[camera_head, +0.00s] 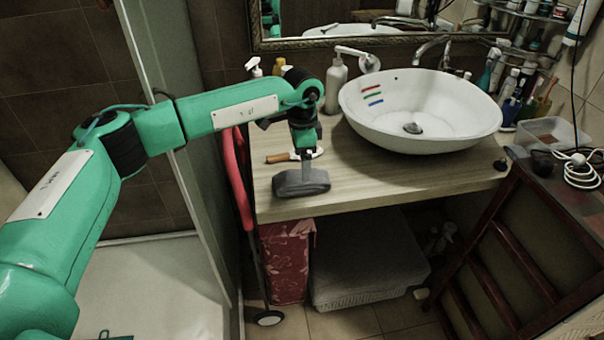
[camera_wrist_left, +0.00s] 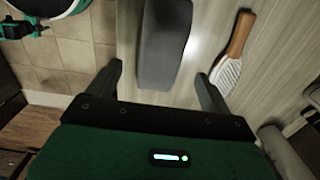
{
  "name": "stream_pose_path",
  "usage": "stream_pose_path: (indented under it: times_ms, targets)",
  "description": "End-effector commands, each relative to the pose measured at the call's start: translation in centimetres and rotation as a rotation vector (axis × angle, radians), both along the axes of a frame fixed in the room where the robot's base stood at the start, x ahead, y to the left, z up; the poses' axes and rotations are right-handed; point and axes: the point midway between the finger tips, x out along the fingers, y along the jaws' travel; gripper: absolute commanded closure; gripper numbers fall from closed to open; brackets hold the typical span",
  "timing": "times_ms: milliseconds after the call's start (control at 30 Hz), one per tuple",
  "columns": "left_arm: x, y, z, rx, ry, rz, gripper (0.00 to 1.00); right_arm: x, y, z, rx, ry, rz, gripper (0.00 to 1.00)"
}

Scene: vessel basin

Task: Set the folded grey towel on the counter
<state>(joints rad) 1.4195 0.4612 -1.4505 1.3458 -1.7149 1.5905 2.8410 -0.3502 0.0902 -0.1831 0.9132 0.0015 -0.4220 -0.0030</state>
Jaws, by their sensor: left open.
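The folded grey towel (camera_head: 302,184) is a dark grey block near the front left edge of the wooden counter (camera_head: 400,178). It appears to lie flat on the counter top. My left gripper (camera_head: 306,163) points down right at the towel. In the left wrist view the gripper (camera_wrist_left: 161,88) is open, with one finger on each side of the towel's near end (camera_wrist_left: 164,45) and visible gaps between. The towel's far end is cut off by the top of that view. My right gripper is not in view.
A hairbrush with a wooden handle (camera_wrist_left: 240,33) lies beside the towel. A white basin (camera_head: 420,110) stands to the right. A white pump bottle (camera_head: 336,84) is behind. The counter's front edge is close, with a red patterned bag (camera_head: 285,265) below. Counter right of the towel is clear.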

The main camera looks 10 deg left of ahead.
Motion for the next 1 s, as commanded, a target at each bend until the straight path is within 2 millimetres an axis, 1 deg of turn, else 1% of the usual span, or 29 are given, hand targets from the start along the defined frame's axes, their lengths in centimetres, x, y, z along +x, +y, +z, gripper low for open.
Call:
stream_pose_path:
  times_ms: [33,100,200,300,467,767,867,967,1000]
  targets:
    - [0.1,0.0,1.1,-0.002,-0.004,0.0,0.17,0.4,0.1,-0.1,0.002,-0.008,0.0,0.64]
    - [0.1,0.0,2.4,-0.001,-0.004,0.0,0.17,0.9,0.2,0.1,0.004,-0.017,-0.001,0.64]
    - [0.1,0.0,4.0,-0.001,-0.001,0.001,0.17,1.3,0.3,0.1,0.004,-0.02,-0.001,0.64]
    - [0.1,0.0,5.0,-0.001,-0.001,0.0,0.17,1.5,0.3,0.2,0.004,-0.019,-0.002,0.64]
    - [0.0,0.0,5.7,0.001,0.0,0.0,0.17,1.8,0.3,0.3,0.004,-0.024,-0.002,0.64]
    - [-0.1,-0.2,5.5,-0.009,0.003,-0.008,0.17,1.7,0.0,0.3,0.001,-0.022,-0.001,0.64]
    - [-0.8,-2.0,4.4,-0.072,0.012,-0.064,0.17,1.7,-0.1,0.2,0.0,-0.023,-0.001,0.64]
    - [-2.3,-5.9,2.5,-0.217,0.022,-0.18,0.17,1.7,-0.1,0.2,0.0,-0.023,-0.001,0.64]
    - [-3.3,-7.8,1.8,-0.296,0.024,-0.238,0.17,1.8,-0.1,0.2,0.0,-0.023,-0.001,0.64]
